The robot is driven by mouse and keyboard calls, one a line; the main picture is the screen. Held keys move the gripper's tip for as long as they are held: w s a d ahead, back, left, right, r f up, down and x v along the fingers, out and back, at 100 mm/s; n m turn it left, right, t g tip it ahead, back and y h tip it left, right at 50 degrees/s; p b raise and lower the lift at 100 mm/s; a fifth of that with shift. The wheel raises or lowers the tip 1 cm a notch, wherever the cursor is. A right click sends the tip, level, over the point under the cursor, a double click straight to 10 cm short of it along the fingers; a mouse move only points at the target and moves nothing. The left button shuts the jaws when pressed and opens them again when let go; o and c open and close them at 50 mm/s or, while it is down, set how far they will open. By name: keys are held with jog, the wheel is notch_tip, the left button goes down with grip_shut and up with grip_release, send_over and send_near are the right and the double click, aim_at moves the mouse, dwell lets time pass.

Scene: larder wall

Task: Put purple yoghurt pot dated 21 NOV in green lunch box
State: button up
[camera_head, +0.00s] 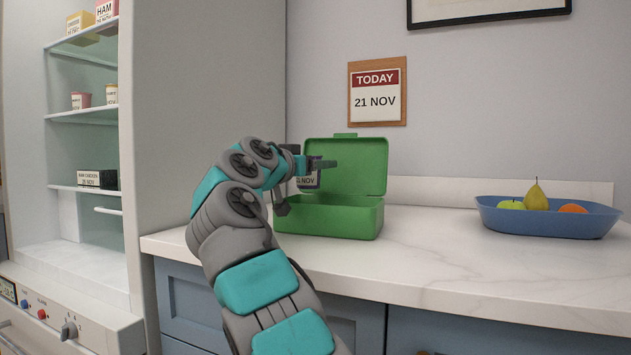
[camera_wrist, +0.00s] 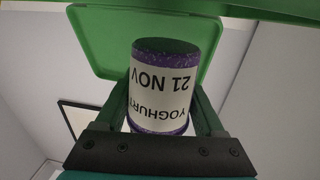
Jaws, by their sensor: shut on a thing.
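The purple yoghurt pot (camera_head: 308,181) has a white label reading 21 NOV. In the wrist view the pot (camera_wrist: 162,88) fills the space between the two fingers, its label upside down in the picture. My gripper (camera_head: 312,167) is shut on the pot and holds it above the left part of the green lunch box (camera_head: 340,218). The lunch box stands open on the counter with its lid (camera_head: 358,166) raised at the back. The lid also shows behind the pot in the wrist view (camera_wrist: 100,40). The inside of the box is hidden by its front wall.
An open fridge (camera_head: 85,150) with pots and packets on its shelves stands at the left. A blue fruit bowl (camera_head: 545,222) sits at the right of the counter. A wall sign (camera_head: 376,95) reads TODAY 21 NOV. The counter (camera_head: 430,245) between box and bowl is clear.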

aim_at(316, 177)
jog(key=shift+f+b, duration=0.3)
jog(key=shift+f, duration=0.55)
jog(key=shift+f+b, duration=0.4)
jog(key=shift+f, duration=0.05)
jog(key=shift+f, duration=0.2)
jog(key=o, duration=1.5)
jog(key=shift+r, duration=0.1)
